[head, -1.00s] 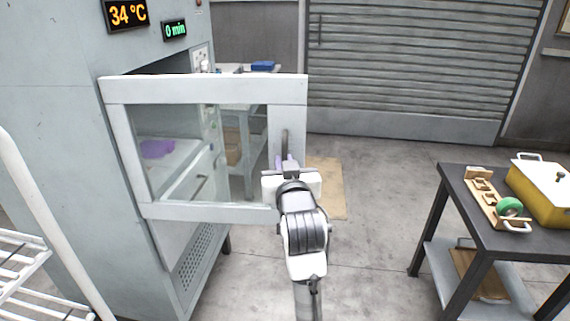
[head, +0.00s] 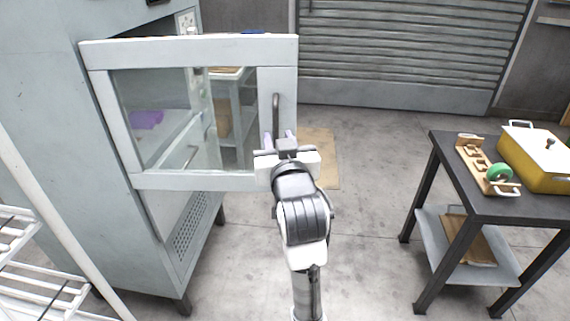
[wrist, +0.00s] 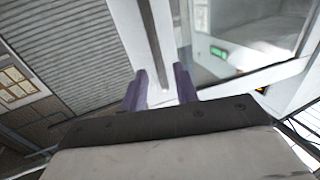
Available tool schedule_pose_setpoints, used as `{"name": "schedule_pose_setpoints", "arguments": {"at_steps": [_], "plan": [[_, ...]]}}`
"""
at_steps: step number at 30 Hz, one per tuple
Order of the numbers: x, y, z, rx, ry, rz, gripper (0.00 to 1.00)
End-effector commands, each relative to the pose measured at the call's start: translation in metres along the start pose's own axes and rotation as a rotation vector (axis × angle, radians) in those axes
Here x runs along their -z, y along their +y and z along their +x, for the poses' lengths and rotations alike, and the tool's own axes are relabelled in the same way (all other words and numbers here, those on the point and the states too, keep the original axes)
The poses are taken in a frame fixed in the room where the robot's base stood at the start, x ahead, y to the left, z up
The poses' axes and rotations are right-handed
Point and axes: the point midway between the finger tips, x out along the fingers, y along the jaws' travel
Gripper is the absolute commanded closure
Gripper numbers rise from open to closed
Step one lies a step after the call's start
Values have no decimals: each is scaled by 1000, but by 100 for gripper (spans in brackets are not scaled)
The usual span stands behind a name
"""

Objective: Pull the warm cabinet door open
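The warm cabinet door (head: 215,181), a pale frame around a clear pane, stands swung wide out from the grey cabinet (head: 45,120). Its upright grey bar handle (head: 276,115) is near the door's free edge and shows in the wrist view (wrist: 150,40). My gripper (head: 279,138) is at the lower end of the handle. In the wrist view its two purple fingers (wrist: 160,88) are spread apart, with the handle bar running between them and a gap beside it. Whether a finger touches the bar is unclear.
A dark table (head: 470,206) at the right holds a yellow box (head: 535,165), a wooden rack (head: 478,160) and a green roll (head: 499,172). A white wire rack (head: 40,265) stands at lower left. A purple item (head: 146,119) shows through the pane. Floor between door and table is clear.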

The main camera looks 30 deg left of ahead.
Motion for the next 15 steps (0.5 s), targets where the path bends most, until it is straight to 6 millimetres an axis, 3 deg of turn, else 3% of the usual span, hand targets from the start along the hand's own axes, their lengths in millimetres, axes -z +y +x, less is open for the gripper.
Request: {"name": "schedule_pose_setpoints", "arguments": {"at_steps": [10, 15], "plan": [[-6, 0, -29, -1, 6, -3, 70], [-6, 1, -35, 0, 5, -2, 70]]}}
